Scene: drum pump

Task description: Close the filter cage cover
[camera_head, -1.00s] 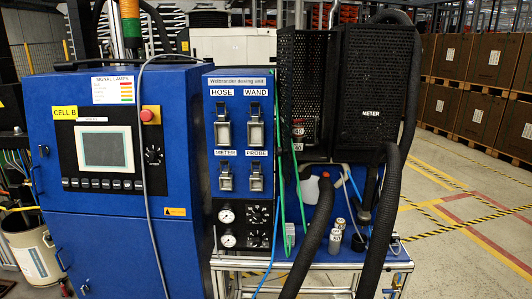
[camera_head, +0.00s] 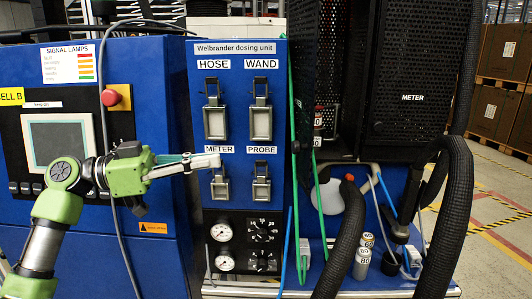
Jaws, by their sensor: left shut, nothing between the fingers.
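The black mesh filter cage (camera_head: 340,55) stands at the upper right, behind the blue bench. Its dark mesh cover (camera_head: 413,60), labelled METER, stands upright at the cage's right side, swung away from the opening. The cage interior shows between them, with a numbered item low inside. My left gripper (camera_head: 214,161) comes in from the left on a green arm. It is shut and empty, in front of the dosing unit panel (camera_head: 240,47) near the METER label, well left of the cage. I cannot tell whether it touches the panel. My right gripper is out of view.
Thick black hoses (camera_head: 456,210) run beside and below the cover. Small bottles (camera_head: 362,262) stand on the bench below the cage. Green and blue tubes hang between the panel and cage. Latches (camera_head: 262,122) stick out from the panel. Free floor lies at the right.

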